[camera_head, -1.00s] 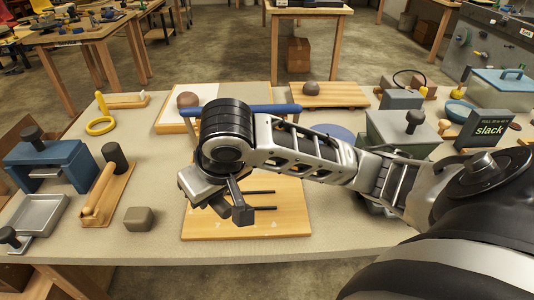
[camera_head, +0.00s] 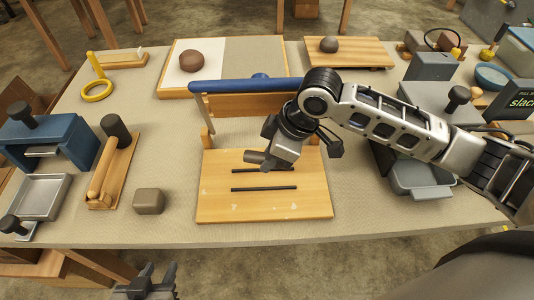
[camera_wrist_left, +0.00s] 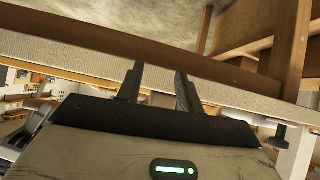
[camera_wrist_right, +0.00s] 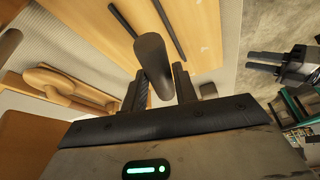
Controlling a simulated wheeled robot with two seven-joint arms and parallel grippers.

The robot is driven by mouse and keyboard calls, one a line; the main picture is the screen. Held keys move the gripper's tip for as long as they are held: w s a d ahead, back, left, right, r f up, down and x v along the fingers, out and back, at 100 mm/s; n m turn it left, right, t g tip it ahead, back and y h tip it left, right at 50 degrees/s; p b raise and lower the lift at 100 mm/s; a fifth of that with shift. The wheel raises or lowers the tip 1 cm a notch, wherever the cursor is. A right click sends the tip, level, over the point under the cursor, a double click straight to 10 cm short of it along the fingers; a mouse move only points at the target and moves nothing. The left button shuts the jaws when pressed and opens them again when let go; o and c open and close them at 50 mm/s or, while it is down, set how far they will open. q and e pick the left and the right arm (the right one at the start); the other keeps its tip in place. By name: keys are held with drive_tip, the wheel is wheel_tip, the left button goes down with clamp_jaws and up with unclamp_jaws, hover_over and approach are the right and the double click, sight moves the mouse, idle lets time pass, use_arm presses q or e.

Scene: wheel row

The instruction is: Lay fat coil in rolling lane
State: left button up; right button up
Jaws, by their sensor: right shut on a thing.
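The fat coil (camera_head: 255,157) is a short grey-brown cylinder. My right gripper (camera_head: 275,157) is shut on it over the far part of a wooden board (camera_head: 300,206). The board carries two parallel dark strips with the lane (camera_head: 264,180) between them.
A blue-topped wooden frame (camera_head: 245,86) stands behind the board. At left are a blue press (camera_head: 50,145), a metal tray (camera_head: 42,195), a wooden tool (camera_head: 112,170) and a brown block (camera_head: 149,201). A grey bin (camera_head: 415,178) stands right.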

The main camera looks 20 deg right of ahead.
drive_tip(key=shift+w+a+f+n+g, duration=0.2)
drive_tip(key=shift+f+n, duration=0.1)
drive_tip(key=shift+n, duration=0.2)
drive_tip(key=shift+w+a+f+n+g, duration=0.1)
drive_tip(key=shift+f+n+g, duration=0.15)
drive_tip(key=shift+n, duration=0.25)
drive_tip(key=shift+a+f+n, duration=0.1)
drive_tip(key=shift+f+n, duration=0.3)
drive_tip(key=shift+f+b, duration=1.3)
drive_tip(key=shift+b, duration=0.3)
drive_tip(key=shift+w+f+b, duration=0.1)
drive_tip(key=shift+f+b, duration=0.2)
drive_tip(key=shift+b, duration=0.2)
use_arm(q)
drive_tip(key=shift+w+d+f, duration=0.2)
drive_tip(key=shift+w+f, duration=0.15)
drive_tip(key=shift+f, duration=0.25)
use_arm(e)
drive_tip(key=shift+r, duration=0.1)
use_arm(q)
drive_tip(key=shift+d, duration=0.1)
drive_tip(key=shift+w+f, duration=0.1)
drive_tip(key=shift+f, duration=0.05)
use_arm(e)
drive_tip(key=shift+f, duration=0.65)
